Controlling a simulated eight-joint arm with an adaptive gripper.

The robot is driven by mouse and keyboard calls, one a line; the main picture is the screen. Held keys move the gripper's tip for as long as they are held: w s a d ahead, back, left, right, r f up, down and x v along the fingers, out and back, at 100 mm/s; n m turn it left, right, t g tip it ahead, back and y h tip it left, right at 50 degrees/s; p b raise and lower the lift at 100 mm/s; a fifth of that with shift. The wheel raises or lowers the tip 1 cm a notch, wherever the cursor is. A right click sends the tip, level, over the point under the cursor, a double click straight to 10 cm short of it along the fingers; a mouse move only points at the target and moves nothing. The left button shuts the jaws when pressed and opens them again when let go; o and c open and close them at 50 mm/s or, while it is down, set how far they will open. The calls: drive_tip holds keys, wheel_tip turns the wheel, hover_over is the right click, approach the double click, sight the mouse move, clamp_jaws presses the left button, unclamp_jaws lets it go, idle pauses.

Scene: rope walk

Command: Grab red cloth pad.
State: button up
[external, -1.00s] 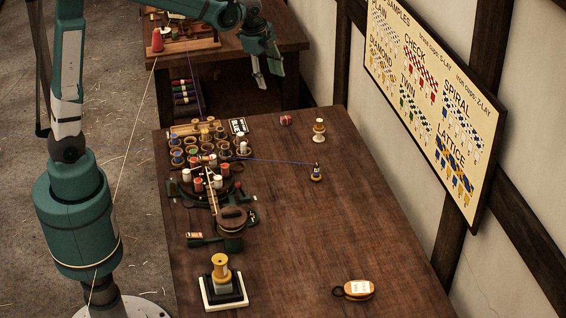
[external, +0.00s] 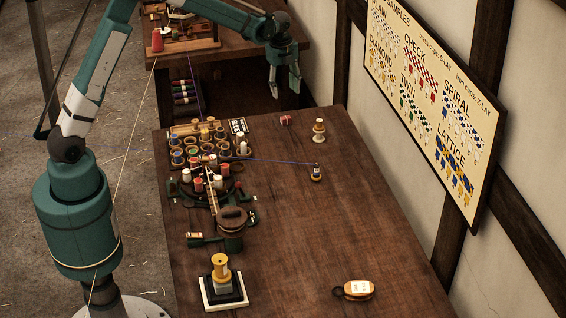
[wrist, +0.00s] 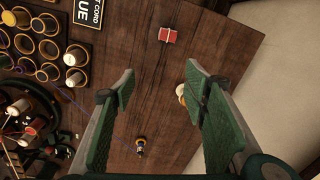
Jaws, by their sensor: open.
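The red cloth pad (external: 285,120) is a small red block-like bundle lying on the dark wooden table near its far edge. In the wrist view the red pad (wrist: 168,34) lies beyond the fingertips, near the top and between the two fingers' lines. My gripper (external: 284,92) is open and empty, pointing down above the far end of the table in the external view. The fingers (wrist: 161,92) stand wide apart in the wrist view, and nothing is between them at the tips. The pad is fully visible and not touched.
A white and tan spool (external: 319,130) stands right of the pad, close to the right finger in the wrist view. A small dark bobbin (external: 316,173) holds a blue cord across the table. Several cups and spools (external: 205,140) crowd the left. The right side is mostly clear.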

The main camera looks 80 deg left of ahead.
drive_tip(key=m, duration=0.2)
approach(286, 120)
drive_tip(key=a, duration=0.1)
drive_tip(key=a+f, duration=0.1)
drive_tip(key=w+a, duration=0.1)
drive_tip(key=shift+a+f+g, duration=0.1)
drive_tip(key=shift+f+g, duration=0.15)
drive_tip(key=shift+g, duration=0.15)
drive_tip(key=shift+f, duration=1.3)
drive_tip(key=shift+f, duration=2.65)
drive_tip(key=c, duration=0.9)
